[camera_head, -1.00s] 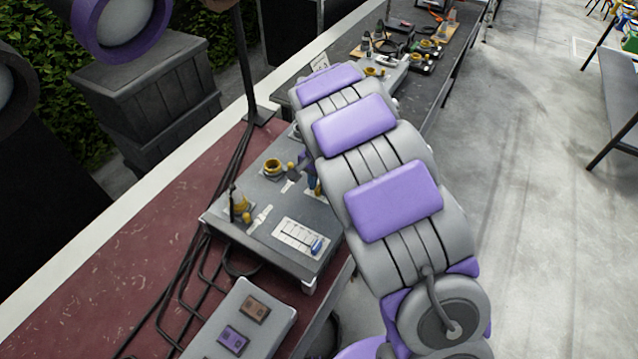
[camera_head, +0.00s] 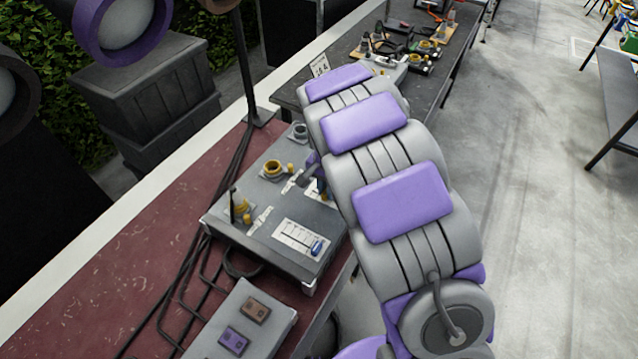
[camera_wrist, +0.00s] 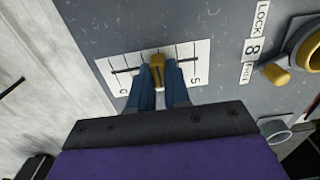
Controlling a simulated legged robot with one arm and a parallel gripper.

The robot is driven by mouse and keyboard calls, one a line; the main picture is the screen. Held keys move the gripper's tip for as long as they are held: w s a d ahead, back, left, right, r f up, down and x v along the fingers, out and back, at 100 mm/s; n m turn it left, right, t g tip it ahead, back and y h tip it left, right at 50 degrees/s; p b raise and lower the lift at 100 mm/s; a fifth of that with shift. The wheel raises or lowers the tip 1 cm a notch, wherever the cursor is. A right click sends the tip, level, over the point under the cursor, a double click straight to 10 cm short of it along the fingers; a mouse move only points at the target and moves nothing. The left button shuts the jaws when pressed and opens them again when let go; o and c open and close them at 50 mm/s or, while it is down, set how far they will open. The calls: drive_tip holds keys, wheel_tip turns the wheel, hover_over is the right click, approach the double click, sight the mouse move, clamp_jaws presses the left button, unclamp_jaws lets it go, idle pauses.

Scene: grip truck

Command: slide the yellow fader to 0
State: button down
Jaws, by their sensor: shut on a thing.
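The yellow fader (camera_wrist: 157,68) stands on a white scale plate (camera_wrist: 112,68) in the wrist view. The scale has tick marks, with 0 at the left end and 5 at the right end. The fader is near the middle of the scale. My gripper (camera_wrist: 159,75) has its two blue fingers on either side of the fader, shut on it. In the head view my arm hides the fader and most of the gripper.
A grey control panel (camera_head: 262,232) carries another white scale with a blue fader (camera_head: 317,247). A yellow ring (camera_head: 273,168) and yellow knobs stand on the panel.

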drive_tip(key=s+d, duration=0.2)
drive_tip(key=d, duration=0.1)
drive_tip(key=s+d+p, duration=0.1)
drive_tip(key=d, duration=0.1)
drive_tip(key=shift+s, duration=0.3)
drive_tip(key=shift+f, duration=0.1)
drive_tip(key=shift+a, duration=0.1)
drive_tip(key=c, duration=1.1)
unclamp_jaws()
drive_tip(key=shift+d, duration=0.25)
drive_tip(key=shift+a, duration=0.1)
